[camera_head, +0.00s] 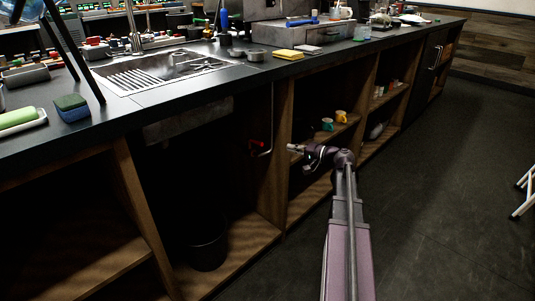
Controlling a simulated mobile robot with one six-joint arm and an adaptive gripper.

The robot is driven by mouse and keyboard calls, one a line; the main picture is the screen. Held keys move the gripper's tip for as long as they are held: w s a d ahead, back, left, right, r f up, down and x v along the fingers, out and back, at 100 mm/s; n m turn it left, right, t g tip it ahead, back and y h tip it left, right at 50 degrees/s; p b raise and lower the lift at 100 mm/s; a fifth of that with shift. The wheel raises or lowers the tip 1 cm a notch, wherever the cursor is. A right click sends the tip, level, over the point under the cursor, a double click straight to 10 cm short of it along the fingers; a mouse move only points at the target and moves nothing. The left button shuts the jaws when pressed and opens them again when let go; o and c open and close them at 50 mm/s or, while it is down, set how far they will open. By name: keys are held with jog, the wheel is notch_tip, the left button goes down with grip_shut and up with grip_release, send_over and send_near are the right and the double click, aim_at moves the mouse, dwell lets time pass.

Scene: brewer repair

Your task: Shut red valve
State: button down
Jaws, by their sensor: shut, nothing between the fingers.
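The red valve (256,143) is a small red handle on a pipe inside the dark open cabinet under the sink. It sits close to the cabinet's right wooden upright. My gripper (291,149) is shut and empty. In the picture it is just right of the valve and slightly lower, in front of the shelving. A gap shows between the gripper and the valve, but their distance in depth is hard to tell. The valve is small and dim, so its exact handle angle is unclear.
A wooden upright (283,110) edges the sink cabinet on the right. A black bin (207,241) stands on the cabinet floor. The sink (165,72) is in the dark countertop above. Shelves at right hold cups (340,116). The floor (440,190) at right is mostly clear.

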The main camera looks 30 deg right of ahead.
jog(key=shift+d+f, duration=0.2)
jog(key=shift+d, duration=0.25)
jog(key=shift+w+a, duration=0.1)
jog(key=shift+w, duration=0.05)
send_near(255, 142)
jog(key=w+a, duration=0.1)
jog(key=w, duration=0.3)
jog(key=shift+w+a+b, duration=0.15)
jog(key=shift+w+b, duration=0.1)
jog(key=shift+b, duration=0.1)
